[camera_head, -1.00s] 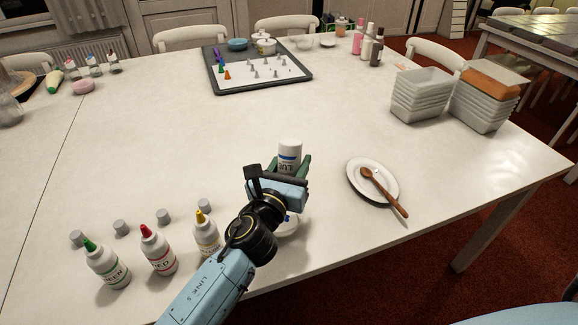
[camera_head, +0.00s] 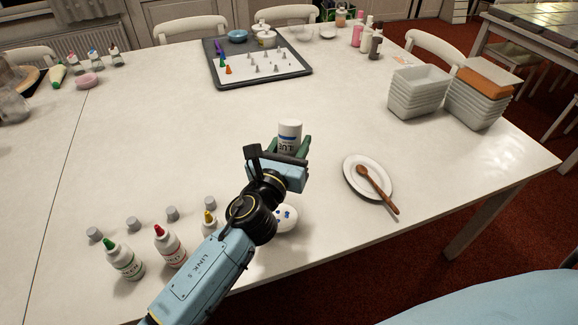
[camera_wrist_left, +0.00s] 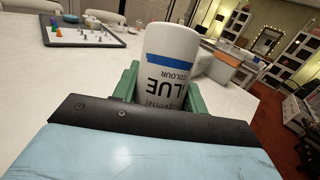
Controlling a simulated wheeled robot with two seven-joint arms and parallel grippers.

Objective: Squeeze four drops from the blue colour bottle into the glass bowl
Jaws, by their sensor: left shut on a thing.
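The blue colour bottle (camera_head: 289,134) is white with a blue band, and it is upside down, base up. My left gripper (camera_head: 287,148) is shut on it with green fingers on both sides. The bottle also shows in the left wrist view (camera_wrist_left: 168,65), its label inverted. Its nozzle is hidden behind the gripper. The glass bowl (camera_head: 287,218) shows only partly, below the gripper in the head view, with white contents and several blue spots. My arm hides its left part. I cannot tell whether the nozzle is over it. My right gripper is not in view.
Green (camera_head: 125,262), red (camera_head: 170,247) and yellow-capped (camera_head: 209,221) bottles stand at front left, with several grey caps behind them. A plate (camera_head: 358,168) with a wooden spoon (camera_head: 378,190) lies to the right. Grey containers (camera_head: 420,92) and a tray (camera_head: 258,68) stand farther back.

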